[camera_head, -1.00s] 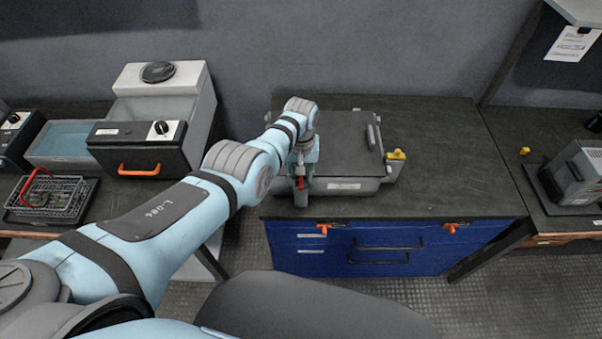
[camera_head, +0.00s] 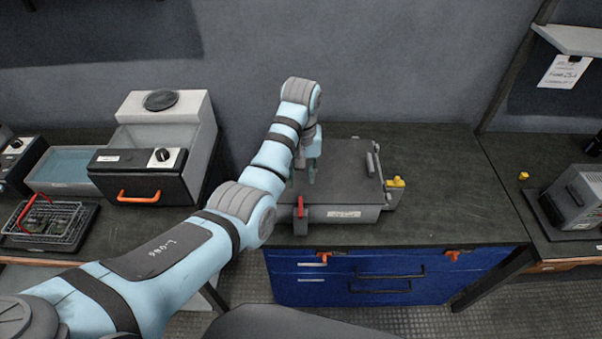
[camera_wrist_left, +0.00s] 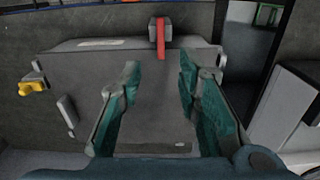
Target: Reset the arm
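My left gripper (camera_head: 308,172) hangs above the lid of a grey box (camera_head: 348,160) on the dark bench. In the left wrist view its two teal fingers (camera_wrist_left: 158,88) are apart with nothing between them, over the flat grey lid (camera_wrist_left: 150,110). A red handle (camera_head: 300,207) sits on the box's front left and stands clear of the fingers; it also shows in the left wrist view (camera_wrist_left: 161,40). A yellow knob (camera_head: 396,182) sits at the box's right side. My right gripper is not in view.
Blue drawers (camera_head: 390,275) with orange latches are under the bench. To the left stand a machine with an orange handle (camera_head: 137,198) and a wire basket (camera_head: 48,222). A grey device (camera_head: 580,195) stands at the right.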

